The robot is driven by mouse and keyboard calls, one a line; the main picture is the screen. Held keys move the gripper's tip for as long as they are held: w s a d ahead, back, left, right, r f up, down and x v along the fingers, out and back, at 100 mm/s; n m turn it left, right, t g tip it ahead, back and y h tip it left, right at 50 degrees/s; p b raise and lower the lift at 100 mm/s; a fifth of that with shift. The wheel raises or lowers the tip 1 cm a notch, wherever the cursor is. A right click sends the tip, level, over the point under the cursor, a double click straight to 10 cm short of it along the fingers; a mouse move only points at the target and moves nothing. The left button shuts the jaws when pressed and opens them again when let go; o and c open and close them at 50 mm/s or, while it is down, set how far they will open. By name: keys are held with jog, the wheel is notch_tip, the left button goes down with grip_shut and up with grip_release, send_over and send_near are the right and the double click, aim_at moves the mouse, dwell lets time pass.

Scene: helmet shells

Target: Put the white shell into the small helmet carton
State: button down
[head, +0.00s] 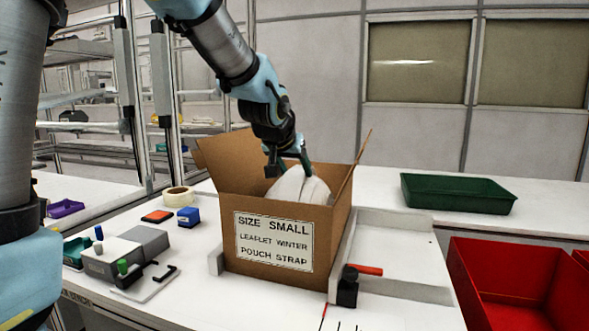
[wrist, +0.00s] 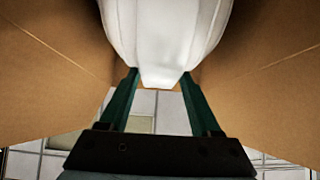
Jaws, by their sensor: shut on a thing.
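The white shell (head: 300,186) is inside the top of the open brown carton (head: 235,262), whose label reads "SIZE SMALL". The carton's front wall hides the shell's lower part. My gripper (head: 289,162) reaches down into the carton's opening from above and is shut on the shell. In the wrist view the green fingers (wrist: 160,90) hold the white shell (wrist: 165,35) near its narrow edge, with brown carton walls (wrist: 45,75) on both sides. I cannot tell whether the shell touches the carton's floor.
A white tray (head: 395,245) stands right of the carton, with a red-handled tool (head: 350,285) near its front. A green tray (head: 457,193) is behind, a red bin (head: 510,290) at right. Tape (head: 178,196), a blue block (head: 188,217) and a grey device (head: 125,255) lie left.

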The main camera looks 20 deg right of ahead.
aim_at(292, 181)
jog(key=shift+f+b, duration=1.9)
jog(key=shift+f, duration=0.3)
grip_release()
jog(key=v, duration=1.1)
jog(key=shift+f, duration=0.1)
jog(key=shift+s, duration=0.1)
